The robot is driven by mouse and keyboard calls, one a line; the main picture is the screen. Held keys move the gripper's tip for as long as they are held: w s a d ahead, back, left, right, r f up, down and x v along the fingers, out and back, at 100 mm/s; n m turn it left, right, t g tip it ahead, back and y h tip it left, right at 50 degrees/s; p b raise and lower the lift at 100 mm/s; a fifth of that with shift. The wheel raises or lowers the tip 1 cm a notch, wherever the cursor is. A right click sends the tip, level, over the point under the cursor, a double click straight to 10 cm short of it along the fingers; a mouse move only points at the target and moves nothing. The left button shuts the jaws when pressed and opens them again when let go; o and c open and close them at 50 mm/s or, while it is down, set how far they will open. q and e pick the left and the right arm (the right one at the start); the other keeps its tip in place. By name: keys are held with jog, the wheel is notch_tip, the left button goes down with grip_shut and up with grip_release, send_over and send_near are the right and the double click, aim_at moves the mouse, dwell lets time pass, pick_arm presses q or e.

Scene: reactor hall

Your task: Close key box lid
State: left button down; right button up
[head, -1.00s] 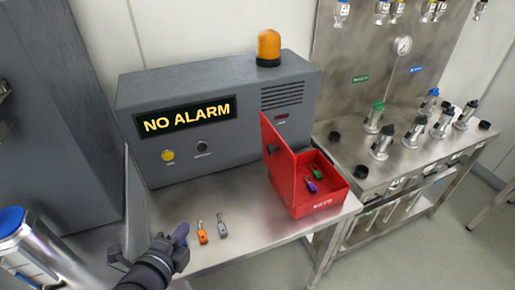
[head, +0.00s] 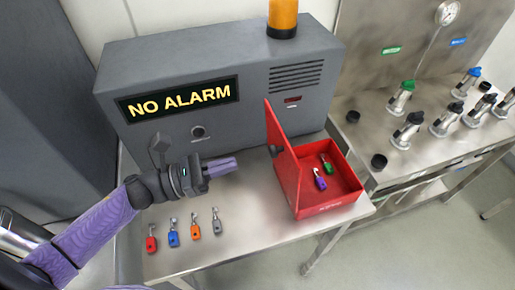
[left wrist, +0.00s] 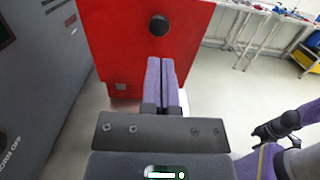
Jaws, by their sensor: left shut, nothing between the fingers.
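The red key box (head: 340,203) stands on the steel table with its lid (head: 283,160) standing up, hinged on the box's left side. A purple padlock (head: 320,181) and a green padlock (head: 327,166) lie inside. My left gripper (head: 236,163) is shut and empty, to the left of the lid and apart from it, pointing toward its outer face. In the left wrist view the fingers (left wrist: 161,85) point at the red lid (left wrist: 125,45), which has a round black knob (left wrist: 158,25).
The grey alarm cabinet (head: 230,95) stands close behind. A valve bench (head: 410,150) is at the right.

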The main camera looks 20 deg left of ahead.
aim_at(270, 152)
pick_arm(q)
jog(key=p+x, duration=0.1)
jog(key=x, duration=0.4)
jog(key=shift+w+d+r, duration=0.15)
jog(key=shift+d, duration=0.2)
jog(key=shift+w+d, duration=0.2)
jog(key=shift+d, duration=0.05)
pick_arm(e)
jog(key=shift+w+a+r, duration=0.3)
jog(key=shift+w+r, duration=0.25)
jog(key=shift+r, duration=0.2)
jog(key=shift+a, duration=0.1)
jog(key=shift+r, duration=0.1)
